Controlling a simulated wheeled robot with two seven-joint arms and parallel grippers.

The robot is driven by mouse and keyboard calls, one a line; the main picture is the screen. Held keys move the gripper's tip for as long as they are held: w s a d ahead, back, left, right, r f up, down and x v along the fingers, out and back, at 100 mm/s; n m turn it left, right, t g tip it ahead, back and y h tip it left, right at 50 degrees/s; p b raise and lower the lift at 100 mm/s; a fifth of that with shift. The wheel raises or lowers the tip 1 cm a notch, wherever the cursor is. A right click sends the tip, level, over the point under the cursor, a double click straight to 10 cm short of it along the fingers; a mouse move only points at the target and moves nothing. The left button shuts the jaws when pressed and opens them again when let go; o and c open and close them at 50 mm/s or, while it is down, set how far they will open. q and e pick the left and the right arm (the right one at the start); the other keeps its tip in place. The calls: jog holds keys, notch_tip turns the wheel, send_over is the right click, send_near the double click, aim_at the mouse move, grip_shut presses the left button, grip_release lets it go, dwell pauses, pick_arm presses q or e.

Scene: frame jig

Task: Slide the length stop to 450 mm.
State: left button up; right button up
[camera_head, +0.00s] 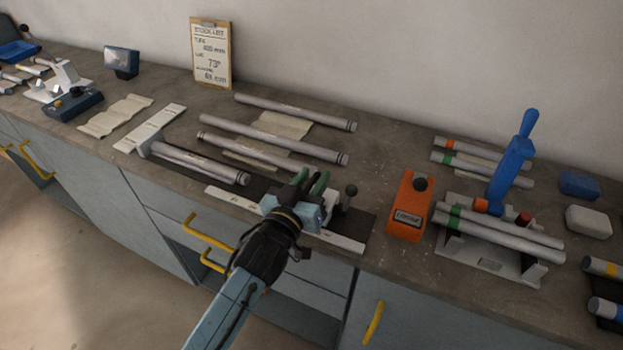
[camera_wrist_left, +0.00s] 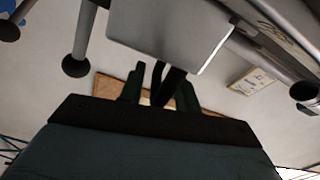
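The white scale strip (camera_head: 345,242) runs along the front of the bench, partly hidden by my left arm. The length stop shows as a grey piece with a dark round knob (camera_head: 350,190) at the strip's right part. My left gripper (camera_head: 310,183) is above the strip, just left of the knob, its green fingers apart. In the left wrist view, the two dark fingers (camera_wrist_left: 160,90) stand apart below a grey plate (camera_wrist_left: 175,30), with narrow dark strips between them. I cannot tell whether they touch the stop. The scale's numbers are too small to read. My right gripper is out of view.
Grey tubes (camera_head: 275,140) lie behind the scale. An orange block (camera_head: 409,205) stands to its right, beside a tube fixture with a blue lever (camera_head: 511,160). A clipboard (camera_head: 211,52) leans on the wall. Yellow drawer handles (camera_head: 208,232) stick out below the bench.

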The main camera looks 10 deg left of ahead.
pick_arm(q)
jog(key=shift+s, duration=0.1)
jog(key=v, duration=1.3)
jog(key=shift+s+a+r, duration=0.1)
jog(key=w+d+m, duration=0.1)
jog(key=w, duration=0.3)
jog(key=w+d+m, duration=0.1)
jog(key=w+m, duration=0.1)
jog(key=w, duration=0.2)
jog(key=w+d+m+p, duration=0.1)
jog(key=w, duration=0.3)
jog(key=shift+w+d+m, duration=0.15)
jog(key=shift+w+m, duration=0.05)
jog(key=shift+m, duration=0.1)
